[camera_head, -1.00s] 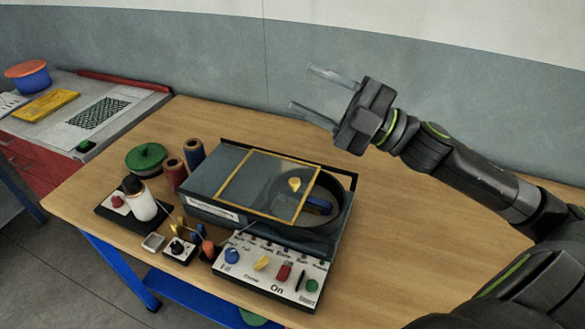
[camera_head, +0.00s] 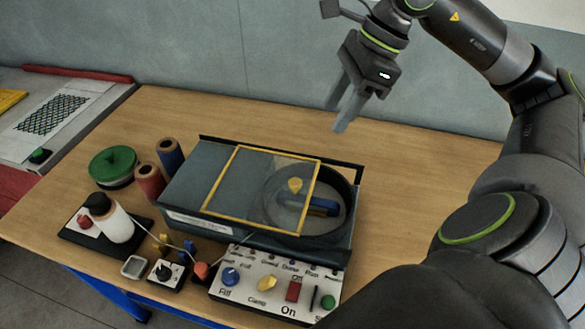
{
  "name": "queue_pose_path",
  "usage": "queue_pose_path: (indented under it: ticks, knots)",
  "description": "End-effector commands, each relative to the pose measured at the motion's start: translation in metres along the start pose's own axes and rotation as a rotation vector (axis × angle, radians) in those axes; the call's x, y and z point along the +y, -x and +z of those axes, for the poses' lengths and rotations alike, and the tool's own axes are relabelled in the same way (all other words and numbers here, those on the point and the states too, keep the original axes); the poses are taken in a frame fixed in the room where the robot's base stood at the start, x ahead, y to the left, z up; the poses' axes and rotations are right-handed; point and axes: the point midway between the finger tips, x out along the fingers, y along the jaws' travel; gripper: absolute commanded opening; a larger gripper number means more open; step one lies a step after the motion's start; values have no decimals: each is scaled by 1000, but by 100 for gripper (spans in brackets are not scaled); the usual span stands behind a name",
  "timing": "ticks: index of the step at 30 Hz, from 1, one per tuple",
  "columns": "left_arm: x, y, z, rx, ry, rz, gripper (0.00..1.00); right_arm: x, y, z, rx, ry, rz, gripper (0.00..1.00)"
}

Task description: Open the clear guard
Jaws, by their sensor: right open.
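The clear guard (camera_head: 243,184) is a transparent panel with a yellow frame. It lies flat on top of the dark grey machine (camera_head: 190,190) and covers part of a round recess. A yellow knob (camera_head: 295,186) shows at the recess, over a blue and dark part inside it. My right gripper (camera_head: 340,115) is above and behind the machine, near the back wall, with its fingers pointing down. It is open, empty and apart from the guard. My left gripper is not in view.
A control panel (camera_head: 275,283) with coloured knobs and switches stands in front of the machine. Thread spools (camera_head: 150,182), a green lidded tin (camera_head: 112,166) and a white bottle (camera_head: 115,222) stand to its left. The table behind and right is clear.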

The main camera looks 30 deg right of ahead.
Motion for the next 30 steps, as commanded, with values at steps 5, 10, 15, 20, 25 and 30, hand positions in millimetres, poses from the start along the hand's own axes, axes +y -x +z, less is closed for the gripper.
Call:
queue_pose_path:
  ticks: [5,10,15,20,25,30]
  knots:
    - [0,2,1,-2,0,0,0,-2,-6,-3,16,5,-9,47]
    - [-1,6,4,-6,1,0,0,-1,-26,-2,13,5,-5,47]
    - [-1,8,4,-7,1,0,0,-1,-48,-2,12,5,-4,47]
    - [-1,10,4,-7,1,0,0,-2,-67,-2,11,3,-5,47]
    - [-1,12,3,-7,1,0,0,-1,-88,-2,10,3,-5,47]
    - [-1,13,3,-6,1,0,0,-2,-108,-3,10,2,-5,47]
